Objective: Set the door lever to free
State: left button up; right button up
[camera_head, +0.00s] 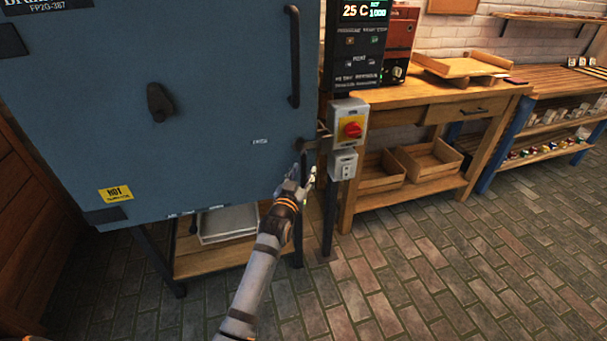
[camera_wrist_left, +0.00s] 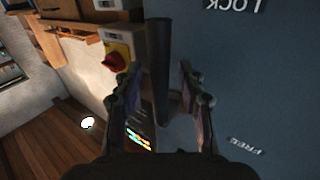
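The dark door lever (camera_wrist_left: 161,65) shows in the left wrist view as a straight bar against the blue kiln door (camera_head: 215,90). In the head view the lever (camera_head: 309,145) is small, at the door's right edge, and its exact position is hard to tell. Door markings LOCK (camera_wrist_left: 235,5) and FREE (camera_wrist_left: 246,146) show in the wrist view. My left gripper (camera_head: 306,174) is just below the lever in the head view. In the wrist view its fingers (camera_wrist_left: 160,88) are apart, one on each side of the bar; I see no clear contact.
A grey switch box with a red knob (camera_head: 351,130) stands close right of the lever, with a socket box (camera_head: 343,165) below. A vertical door handle (camera_head: 293,55) is above. A wooden workbench (camera_head: 440,95) is to the right. The brick floor (camera_head: 440,270) is clear.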

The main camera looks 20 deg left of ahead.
pick_arm(q)
jog(key=shift+w, duration=0.4)
grip_shut()
dwell(0.4)
